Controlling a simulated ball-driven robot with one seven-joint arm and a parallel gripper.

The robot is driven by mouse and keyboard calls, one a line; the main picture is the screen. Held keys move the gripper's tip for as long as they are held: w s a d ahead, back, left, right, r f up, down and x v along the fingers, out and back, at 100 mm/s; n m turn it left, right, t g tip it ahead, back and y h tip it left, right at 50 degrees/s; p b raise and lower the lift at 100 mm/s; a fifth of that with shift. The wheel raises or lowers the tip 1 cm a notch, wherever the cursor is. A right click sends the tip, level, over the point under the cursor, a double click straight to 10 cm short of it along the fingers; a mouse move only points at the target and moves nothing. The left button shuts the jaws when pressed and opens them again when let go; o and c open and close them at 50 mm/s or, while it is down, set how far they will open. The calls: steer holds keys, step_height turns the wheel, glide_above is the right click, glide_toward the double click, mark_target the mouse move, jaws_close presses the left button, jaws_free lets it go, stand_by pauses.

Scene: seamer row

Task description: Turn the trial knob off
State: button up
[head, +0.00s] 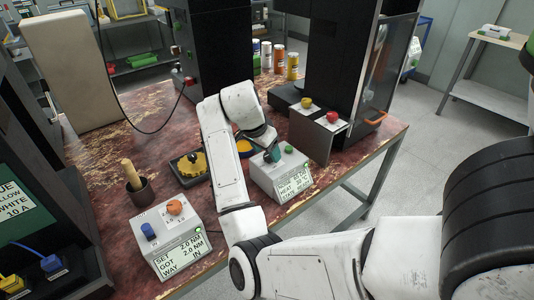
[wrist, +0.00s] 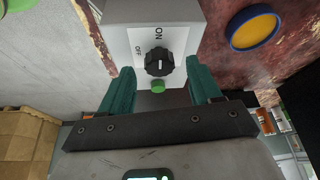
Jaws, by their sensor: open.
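The trial knob (wrist: 158,62) is a black ribbed knob on the light face of a small box (wrist: 128,12), with ON and OFF printed beside it. Its pointer seems to face ON, but the mark is small. My open gripper (wrist: 158,88) has one teal finger on each side, with the knob between and beyond the tips, apparently not touching. In the head view my gripper (head: 272,155) is over the box (head: 266,185), which has a lit text display, and hides the knob.
Another display box (head: 180,262) with blue and orange knobs stands at the front left. A stand with yellow and red buttons (head: 318,122) is behind right.

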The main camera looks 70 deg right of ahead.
steer(key=shift+s+d+f, duration=0.1)
steer(key=shift+d+f, duration=0.15)
steer(key=shift+f, duration=0.4)
steer(key=shift+c, duration=0.4)
steer(key=c, duration=0.9)
steer(key=shift+c, duration=0.2)
